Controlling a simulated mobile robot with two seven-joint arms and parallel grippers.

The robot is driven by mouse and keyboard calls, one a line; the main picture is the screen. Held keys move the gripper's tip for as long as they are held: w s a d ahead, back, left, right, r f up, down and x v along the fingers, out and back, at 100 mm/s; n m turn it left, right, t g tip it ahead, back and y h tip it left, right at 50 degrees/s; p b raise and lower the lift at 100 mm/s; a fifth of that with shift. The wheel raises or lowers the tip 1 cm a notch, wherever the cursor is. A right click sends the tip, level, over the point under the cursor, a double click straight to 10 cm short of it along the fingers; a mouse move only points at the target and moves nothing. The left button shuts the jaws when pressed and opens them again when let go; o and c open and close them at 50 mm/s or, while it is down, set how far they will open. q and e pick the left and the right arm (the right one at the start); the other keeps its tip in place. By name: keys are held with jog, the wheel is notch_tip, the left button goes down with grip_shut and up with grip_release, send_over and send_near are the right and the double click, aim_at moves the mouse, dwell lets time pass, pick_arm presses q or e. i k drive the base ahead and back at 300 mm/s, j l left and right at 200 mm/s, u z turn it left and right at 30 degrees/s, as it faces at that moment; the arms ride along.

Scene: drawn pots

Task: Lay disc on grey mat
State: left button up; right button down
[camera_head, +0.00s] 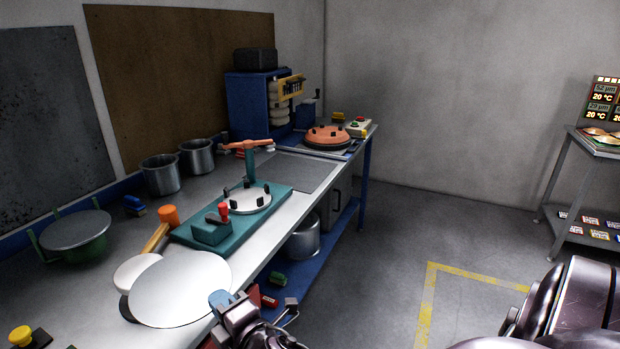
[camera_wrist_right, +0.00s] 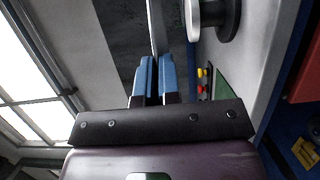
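A large, thin, pale disc (camera_head: 180,291) is held by its near right edge in the blue fingers of my right gripper (camera_head: 222,298). In the right wrist view, the disc (camera_wrist_right: 157,28) shows edge-on between the closed blue fingertips (camera_wrist_right: 154,75). In the head view it covers part of a smaller white round stand (camera_head: 136,270) on the bench; the gap between them cannot be told. The grey mat (camera_head: 297,171) lies flat and bare farther along the bench, beyond the teal fixture. My left gripper is not in view.
Between disc and mat stands a teal fixture (camera_head: 182,234) with a white round plate and a tall orange-handled post (camera_head: 250,163). Two metal pots (camera_head: 160,175) stand by the wall. An orange lidded pot (camera_head: 327,137) is beyond the mat.

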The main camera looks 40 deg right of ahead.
aim_at(313, 174)
jog(key=k+l, duration=0.2)
jog(key=i+l, duration=0.15)
jog(key=l, duration=0.35)
jog(key=i+l, duration=0.1)
jog(key=l, duration=0.4)
jog(key=i+l, duration=0.15)
jog(key=l, duration=0.35)
jog(key=i+l, duration=0.1)
jog(key=l, duration=0.35)
jog(key=i+l, duration=0.15)
jog(key=l, duration=0.35)
jog(key=i+l, duration=0.15)
jog(key=l, duration=0.35)
jog(key=i+l, duration=0.1)
jog(key=l, duration=0.4)
jog(key=i+l, duration=0.15)
jog(key=l, duration=0.35)
